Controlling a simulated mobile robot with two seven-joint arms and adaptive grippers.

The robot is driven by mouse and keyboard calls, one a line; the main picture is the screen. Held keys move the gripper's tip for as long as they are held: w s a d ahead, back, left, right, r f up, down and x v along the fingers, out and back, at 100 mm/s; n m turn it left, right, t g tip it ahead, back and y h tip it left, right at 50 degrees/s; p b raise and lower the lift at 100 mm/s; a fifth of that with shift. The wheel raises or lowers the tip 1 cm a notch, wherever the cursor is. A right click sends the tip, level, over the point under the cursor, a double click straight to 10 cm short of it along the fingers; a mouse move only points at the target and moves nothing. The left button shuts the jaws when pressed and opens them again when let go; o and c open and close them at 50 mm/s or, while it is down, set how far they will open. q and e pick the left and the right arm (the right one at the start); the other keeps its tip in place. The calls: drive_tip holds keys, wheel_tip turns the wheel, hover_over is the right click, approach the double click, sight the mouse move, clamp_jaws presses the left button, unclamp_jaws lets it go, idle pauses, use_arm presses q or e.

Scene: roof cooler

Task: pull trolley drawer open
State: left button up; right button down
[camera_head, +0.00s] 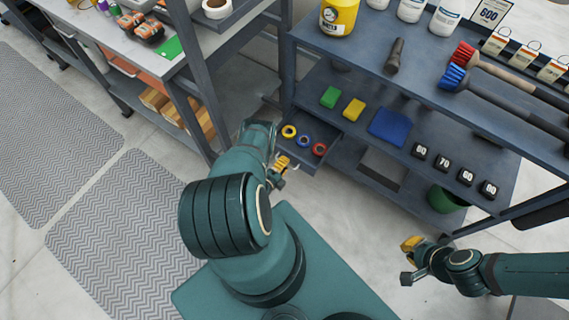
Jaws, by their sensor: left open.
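The trolley (345,48) is a dark grey unit with shelves, at the upper right. Its drawer (325,131) sticks out at the left end, below the top shelf, with rolls of tape inside: yellow (289,131), blue (303,141) and red (319,149). A small light handle shows at the drawer's front. My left gripper (281,172), with yellow fingertips, is open right at the drawer's front, by the handle. I cannot tell whether it touches the handle, as my arm hides part of the drawer. My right gripper (409,262) is apart from the trolley, over the floor; its jaws are unclear.
The middle shelf holds green (330,97) and yellow (353,109) blocks, a blue cloth (389,126) and several black numbered blocks. A workbench (165,62) stands at upper left. Grey mats (120,235) cover the left floor.

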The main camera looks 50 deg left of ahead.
use_arm(q)
drive_tip(key=v, duration=1.1)
drive_tip(key=shift+s, duration=0.15)
